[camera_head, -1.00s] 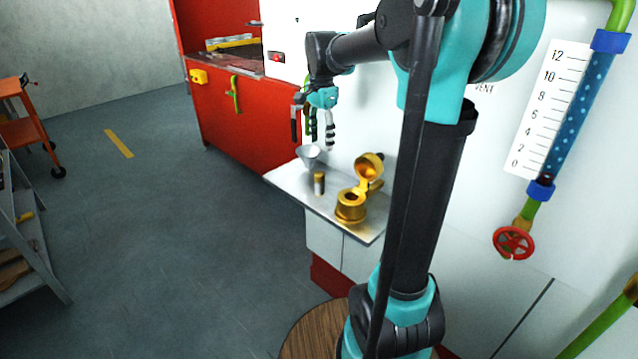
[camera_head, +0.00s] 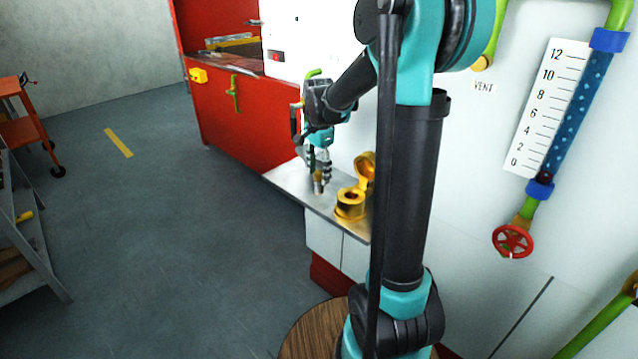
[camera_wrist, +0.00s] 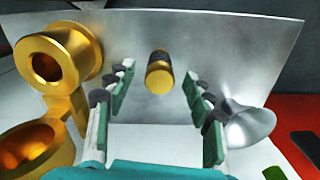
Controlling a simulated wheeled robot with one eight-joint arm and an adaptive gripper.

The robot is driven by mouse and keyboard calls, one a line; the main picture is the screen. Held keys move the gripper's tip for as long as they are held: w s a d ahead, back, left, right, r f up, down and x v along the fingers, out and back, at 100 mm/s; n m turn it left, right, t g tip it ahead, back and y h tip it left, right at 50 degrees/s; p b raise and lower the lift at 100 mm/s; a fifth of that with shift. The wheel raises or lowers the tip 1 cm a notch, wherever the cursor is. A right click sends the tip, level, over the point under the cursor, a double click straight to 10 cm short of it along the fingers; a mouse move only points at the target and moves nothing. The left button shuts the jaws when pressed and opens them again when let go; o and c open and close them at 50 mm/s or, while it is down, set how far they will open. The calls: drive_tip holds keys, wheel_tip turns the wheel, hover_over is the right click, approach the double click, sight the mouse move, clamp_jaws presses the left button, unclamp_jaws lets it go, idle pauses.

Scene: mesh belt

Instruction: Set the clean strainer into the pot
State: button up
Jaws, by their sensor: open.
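The strainer appears to be a small upright cylinder (camera_head: 318,187) with a gold top and a dark band. It stands on the metal shelf and also shows in the wrist view (camera_wrist: 159,74). My gripper (camera_head: 320,178) is open and pointing down just above the cylinder. In the wrist view my gripper's fingers (camera_wrist: 156,84) are spread to either side of it, apart from it. The gold pot (camera_head: 350,205) stands to the right with its round hole uncovered. It is at the upper left in the wrist view (camera_wrist: 82,52), with its hinged lid (camera_wrist: 40,145) swung open.
The metal shelf (camera_head: 287,176) juts from the white wall unit. A silver funnel (camera_wrist: 248,124) lies right of my gripper in the wrist view; my gripper hides it in the head view. Red cabinets (camera_head: 240,115) stand behind. The floor left of the shelf is clear.

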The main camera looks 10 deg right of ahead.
clamp_jaws()
idle(0.3)
